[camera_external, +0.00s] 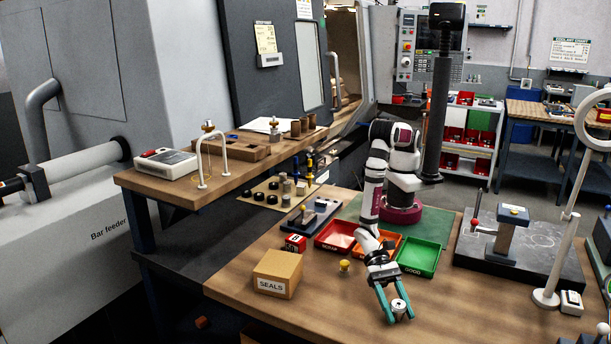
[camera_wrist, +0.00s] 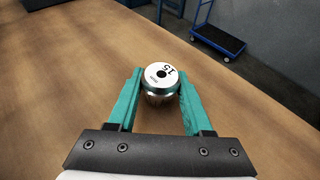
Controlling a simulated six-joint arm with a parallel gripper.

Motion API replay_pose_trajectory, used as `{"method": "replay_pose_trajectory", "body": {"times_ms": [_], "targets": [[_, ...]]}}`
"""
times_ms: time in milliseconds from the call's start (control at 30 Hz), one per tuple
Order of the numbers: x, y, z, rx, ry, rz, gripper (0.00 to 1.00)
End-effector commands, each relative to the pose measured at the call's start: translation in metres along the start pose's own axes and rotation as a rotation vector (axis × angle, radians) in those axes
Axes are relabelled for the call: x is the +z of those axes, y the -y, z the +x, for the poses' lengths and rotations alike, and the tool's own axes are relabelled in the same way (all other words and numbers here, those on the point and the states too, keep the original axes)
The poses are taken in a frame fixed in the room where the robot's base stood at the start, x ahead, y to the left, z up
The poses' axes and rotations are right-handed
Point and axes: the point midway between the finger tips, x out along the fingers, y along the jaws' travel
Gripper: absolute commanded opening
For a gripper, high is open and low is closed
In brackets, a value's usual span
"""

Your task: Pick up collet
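The collet (camera_external: 398,308) is a small silvery cylinder standing upright near the front edge of the wooden bench. In the wrist view, the collet (camera_wrist: 160,78) shows a white top face with dark marks reading "15" and a dark centre hole. My gripper (camera_external: 394,302) has teal fingers and reaches down to it. In the wrist view, my gripper (camera_wrist: 162,84) has its fingers apart, one on each side of the collet. A narrow gap seems to show at the left finger; the right fingertip lies very close, and contact there cannot be told.
A SEALS box (camera_external: 278,274) and a small yellow-topped piece (camera_external: 344,266) stand left of my gripper. Red, orange and green trays (camera_external: 418,257) lie behind it. A dark stone plate (camera_external: 545,268) is at right. The bench around the collet is clear. A blue cart (camera_wrist: 218,36) stands on the floor beyond.

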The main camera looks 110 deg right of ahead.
Motion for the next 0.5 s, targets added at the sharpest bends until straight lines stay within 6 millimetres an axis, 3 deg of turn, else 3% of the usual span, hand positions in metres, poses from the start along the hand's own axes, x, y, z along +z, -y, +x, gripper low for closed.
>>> {"method": "replay_pose_trajectory", "body": {"times_ms": [33,200,500], "targets": [[0.0,0.0,-0.0001,0.0,0.0,0.0,0.28],[0.0,0.0,-0.0002,0.0,0.0,0.0,0.0],[0.0012,0.0002,-0.0005,0.0,0.001,0.0,0.0]]}}
